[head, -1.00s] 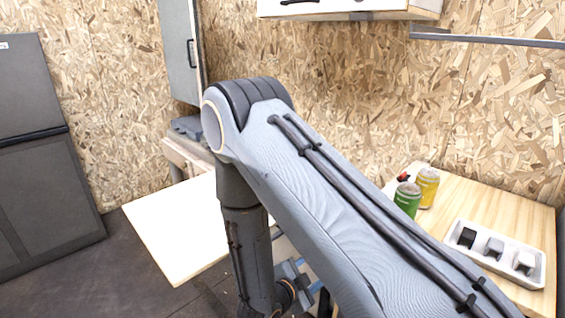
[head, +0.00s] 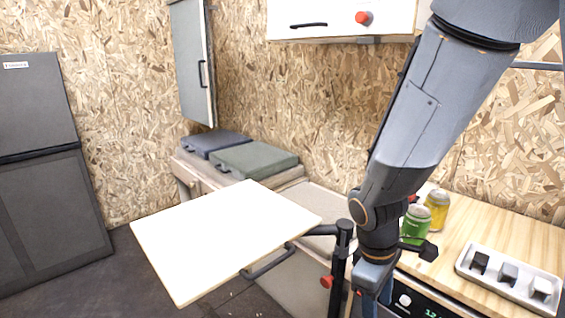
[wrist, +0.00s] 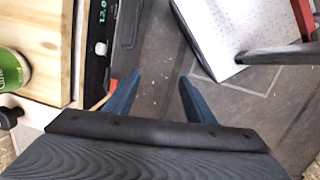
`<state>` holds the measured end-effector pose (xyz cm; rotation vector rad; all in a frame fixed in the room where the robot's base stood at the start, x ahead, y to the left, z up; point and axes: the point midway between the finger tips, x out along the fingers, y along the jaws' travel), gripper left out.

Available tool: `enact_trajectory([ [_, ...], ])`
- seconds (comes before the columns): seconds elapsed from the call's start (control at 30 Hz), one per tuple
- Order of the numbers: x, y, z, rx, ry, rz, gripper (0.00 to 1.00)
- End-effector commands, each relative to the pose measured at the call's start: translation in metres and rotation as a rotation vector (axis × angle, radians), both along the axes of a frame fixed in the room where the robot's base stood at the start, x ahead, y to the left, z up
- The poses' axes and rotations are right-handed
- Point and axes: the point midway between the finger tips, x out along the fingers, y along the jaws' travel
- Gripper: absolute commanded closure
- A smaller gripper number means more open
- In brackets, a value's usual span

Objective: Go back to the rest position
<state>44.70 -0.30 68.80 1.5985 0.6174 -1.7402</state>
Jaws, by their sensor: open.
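My gripper shows in the wrist view (wrist: 160,84) with its two blue fingers apart and nothing between them. Dark floor shows below the fingers. In the head view my arm hangs down at right of centre, and the gripper (head: 373,298) points down at the bottom edge, partly cut off. It is in front of the wooden counter's left end, near the dark panel with a lit display (head: 428,309).
A white tabletop (head: 225,240) on a black post stands left of the arm. The wooden counter (head: 470,228) holds a green can (head: 415,224), a yellow can (head: 437,210) and a white tray (head: 465,262) with dark and grey blocks. A white cabinet (head: 340,20) hangs above.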

Motion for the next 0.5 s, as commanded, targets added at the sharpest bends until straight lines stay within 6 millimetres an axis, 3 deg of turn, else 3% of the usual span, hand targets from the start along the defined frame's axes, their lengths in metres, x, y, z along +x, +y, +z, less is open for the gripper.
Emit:
enact_trajectory([
  [0.2, 0.010, 0.004, 0.023, 0.116, -0.155, -0.404, 0.51],
  [0.5, 0.023, 0.001, 0.051, 0.256, -0.304, -0.839, 0.51],
])
